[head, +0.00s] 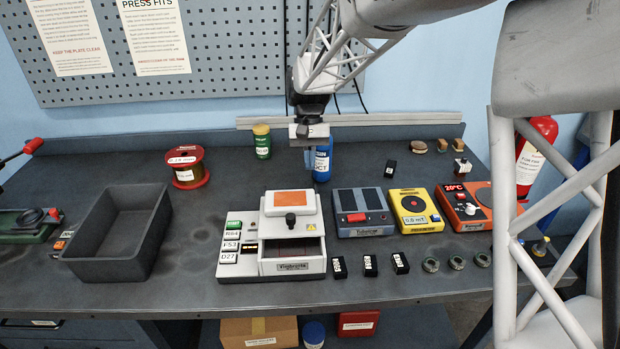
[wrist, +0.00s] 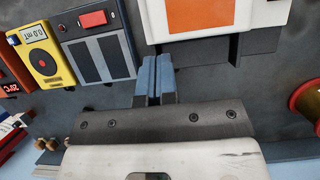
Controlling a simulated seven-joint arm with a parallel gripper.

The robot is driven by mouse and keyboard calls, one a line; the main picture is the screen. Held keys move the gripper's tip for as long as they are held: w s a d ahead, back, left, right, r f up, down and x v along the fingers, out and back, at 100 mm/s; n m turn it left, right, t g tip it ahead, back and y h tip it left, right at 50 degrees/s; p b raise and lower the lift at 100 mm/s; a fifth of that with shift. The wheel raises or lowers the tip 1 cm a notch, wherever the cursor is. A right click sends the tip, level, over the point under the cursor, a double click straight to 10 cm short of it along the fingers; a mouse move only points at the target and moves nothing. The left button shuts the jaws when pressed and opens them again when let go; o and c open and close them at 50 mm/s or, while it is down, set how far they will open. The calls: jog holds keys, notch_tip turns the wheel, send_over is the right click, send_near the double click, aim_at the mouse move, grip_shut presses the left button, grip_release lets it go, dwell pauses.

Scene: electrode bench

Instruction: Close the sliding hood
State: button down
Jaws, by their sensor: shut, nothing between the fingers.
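The white bench machine (head: 228,268) stands at the middle front of the table. Its white sliding hood (head: 268,205), with an orange panel and a black knob (head: 291,220), sits toward the back, and the dark front bay (head: 290,247) shows uncovered. The hood's orange panel also shows at the top of the wrist view (wrist: 200,14). My gripper (head: 309,165) points down behind the hood, apart from it. Its two blue-grey fingers are together and empty in the wrist view (wrist: 155,68), left of the hood there.
A blue bottle (head: 323,165) stands close by my gripper. A grey panelled device (head: 362,212), a yellow meter (head: 414,208) and an orange heater (head: 466,208) stand right of the machine. Small black blocks (head: 370,265) lie in front. A dark bin (head: 112,265) and red spool (head: 186,167) are left.

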jog(key=shift+v, duration=2)
jog(key=w, duration=0.6)
jog(key=shift+w+a, duration=0.25)
jog(key=shift+w, duration=0.15)
jog(key=shift+f, duration=0.15)
jog(key=s+f, duration=0.7)
jog(key=f, duration=0.2)
jog(key=shift+s, duration=0.35)
